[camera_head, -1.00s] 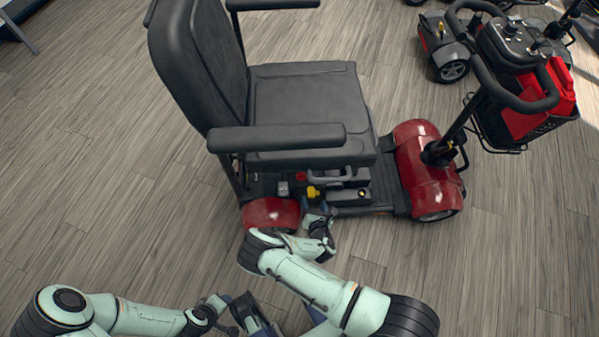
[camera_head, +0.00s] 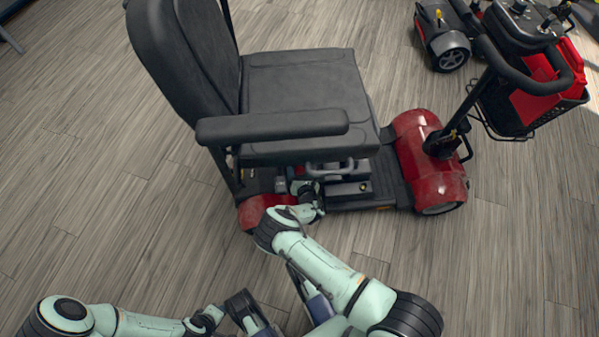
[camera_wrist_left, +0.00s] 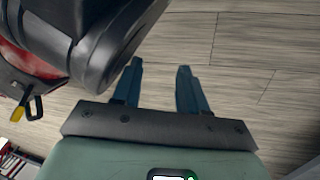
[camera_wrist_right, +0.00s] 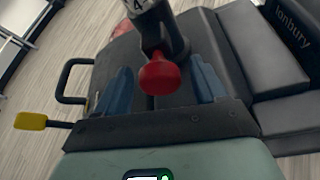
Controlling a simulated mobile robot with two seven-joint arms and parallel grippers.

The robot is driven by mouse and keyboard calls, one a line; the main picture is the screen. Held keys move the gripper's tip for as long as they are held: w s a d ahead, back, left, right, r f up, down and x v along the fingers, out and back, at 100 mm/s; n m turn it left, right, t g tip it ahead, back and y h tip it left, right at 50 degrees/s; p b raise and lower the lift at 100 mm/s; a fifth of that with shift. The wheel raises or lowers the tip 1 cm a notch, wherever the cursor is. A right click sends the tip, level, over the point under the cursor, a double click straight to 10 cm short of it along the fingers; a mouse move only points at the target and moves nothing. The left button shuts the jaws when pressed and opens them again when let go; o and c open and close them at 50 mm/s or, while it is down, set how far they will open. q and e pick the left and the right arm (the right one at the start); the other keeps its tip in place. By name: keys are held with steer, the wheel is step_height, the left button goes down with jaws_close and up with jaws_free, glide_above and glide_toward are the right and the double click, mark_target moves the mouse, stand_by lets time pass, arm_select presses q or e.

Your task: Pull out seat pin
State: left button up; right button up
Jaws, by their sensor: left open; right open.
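The seat pin, a red round knob (camera_wrist_right: 160,75), shows in the right wrist view on a dark bracket at the numbered seat post (camera_wrist_right: 145,8). My right gripper (camera_wrist_right: 162,87) is open, with one blue finger on each side of the knob. I cannot tell whether either finger touches it. In the head view, the right gripper (camera_head: 303,192) reaches in low under the scooter's armrest, and the knob is hidden there. My left gripper is open and empty in the left wrist view (camera_wrist_left: 160,85), over the floor.
The grey seat (camera_head: 305,90) and armrest (camera_head: 270,127) overhang the right gripper. A yellow-tipped lever (camera_wrist_right: 30,121) and a black loop handle (camera_wrist_right: 72,82) stand left of the knob. Another scooter (camera_head: 440,35) is at the back right. Wood floor is clear at left.

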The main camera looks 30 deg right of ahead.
arm_select(q)
steer(key=shift+s, duration=0.1)
arm_select(e)
steer(key=shift+w, duration=0.1)
jaws_close()
steer(key=s, duration=0.1)
steer(key=s+a+p, duration=0.1)
steer(key=shift+s+a, duration=0.2)
steer(key=shift+s, duration=0.15)
steer(key=shift+s+a+f, duration=0.1)
steer(key=shift+s, duration=0.2)
arm_select(q)
steer(key=shift+w+d+r, duration=0.1)
steer(key=shift+w+r, duration=0.65)
steer(key=shift+w, duration=0.15)
arm_select(e)
jaws_free()
